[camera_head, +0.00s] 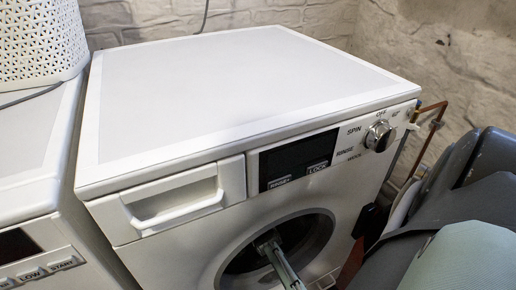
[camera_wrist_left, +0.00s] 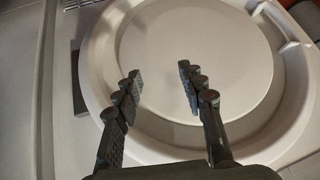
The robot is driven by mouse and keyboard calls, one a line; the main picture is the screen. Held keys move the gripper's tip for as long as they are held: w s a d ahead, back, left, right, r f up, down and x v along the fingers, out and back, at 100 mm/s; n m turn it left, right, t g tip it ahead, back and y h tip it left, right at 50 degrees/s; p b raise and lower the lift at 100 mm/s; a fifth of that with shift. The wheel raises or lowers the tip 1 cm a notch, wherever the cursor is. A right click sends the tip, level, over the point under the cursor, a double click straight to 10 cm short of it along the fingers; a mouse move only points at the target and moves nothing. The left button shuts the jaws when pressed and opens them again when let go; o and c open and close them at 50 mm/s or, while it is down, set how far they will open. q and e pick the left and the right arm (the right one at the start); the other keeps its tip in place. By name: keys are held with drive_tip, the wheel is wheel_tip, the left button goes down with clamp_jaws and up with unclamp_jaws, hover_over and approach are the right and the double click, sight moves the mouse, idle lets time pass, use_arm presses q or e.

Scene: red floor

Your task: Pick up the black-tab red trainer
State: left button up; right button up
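No red trainer with a black tab can be made out in either view. My left gripper (camera_wrist_left: 160,85) shows in the left wrist view with its two dark fingers apart and nothing between them. It faces a large pale round shape (camera_wrist_left: 200,45) with a raised rim; I cannot tell how far off this is. A small orange-red patch (camera_wrist_left: 288,3) shows at the top right edge there, too cut off to identify. My right gripper is not in view.
A white washing machine (camera_head: 240,85) with a clear top fills the head view. A grey bar (camera_head: 278,262) crosses its dark round front opening (camera_head: 308,238). A white perforated basket (camera_head: 40,40) stands at the upper left. Grey rounded shapes (camera_head: 480,170) crowd the right side.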

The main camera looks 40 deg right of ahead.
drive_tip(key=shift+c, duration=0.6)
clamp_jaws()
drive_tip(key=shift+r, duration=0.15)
